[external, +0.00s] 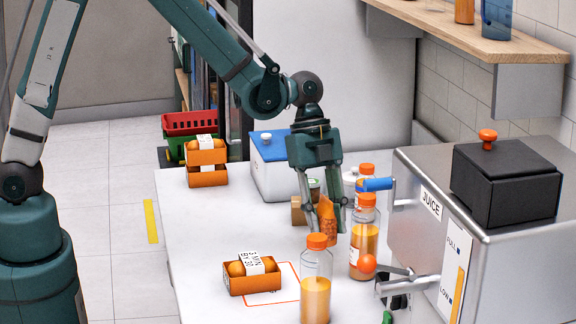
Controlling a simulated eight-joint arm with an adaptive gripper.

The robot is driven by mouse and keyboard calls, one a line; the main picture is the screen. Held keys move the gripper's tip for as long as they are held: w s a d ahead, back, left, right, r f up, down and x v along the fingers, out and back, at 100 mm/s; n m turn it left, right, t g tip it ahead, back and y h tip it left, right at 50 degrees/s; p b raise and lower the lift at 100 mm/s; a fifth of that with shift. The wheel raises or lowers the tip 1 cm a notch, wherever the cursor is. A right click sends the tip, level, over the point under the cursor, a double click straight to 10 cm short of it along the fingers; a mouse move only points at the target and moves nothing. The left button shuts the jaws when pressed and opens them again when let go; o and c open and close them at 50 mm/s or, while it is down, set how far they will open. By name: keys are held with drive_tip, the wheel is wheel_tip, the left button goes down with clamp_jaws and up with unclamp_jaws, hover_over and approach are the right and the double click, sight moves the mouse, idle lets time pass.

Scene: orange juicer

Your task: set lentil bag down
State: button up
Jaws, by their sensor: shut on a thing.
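My gripper (326,208) points down over the white counter (195,245), behind the front juice bottle. It is shut on an orange bag (326,215), which looks like the lentil bag. The bag hangs upright between the fingers. Its lower end is close behind the bottle's orange cap, and I cannot tell whether it touches the counter.
Juice bottles with orange caps (316,285) (365,240) stand in front and to the right. A blue-lidded box (270,165) stands behind. The juicer (455,225) with its handles bounds the right.

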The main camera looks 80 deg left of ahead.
drive_tip(key=w+d+n+t, duration=0.1)
drive_tip(key=d+n, duration=0.1)
drive_tip(key=d, duration=0.5)
drive_tip(key=shift+r, duration=0.15)
drive_tip(key=shift+w, duration=0.1)
drive_tip(key=shift+f+b, duration=0.55)
drive_tip(key=shift+f, duration=2.55)
drive_tip(key=shift+f+b, duration=0.3)
drive_tip(key=shift+f, duration=1.6)
drive_tip(key=shift+f, duration=0.1)
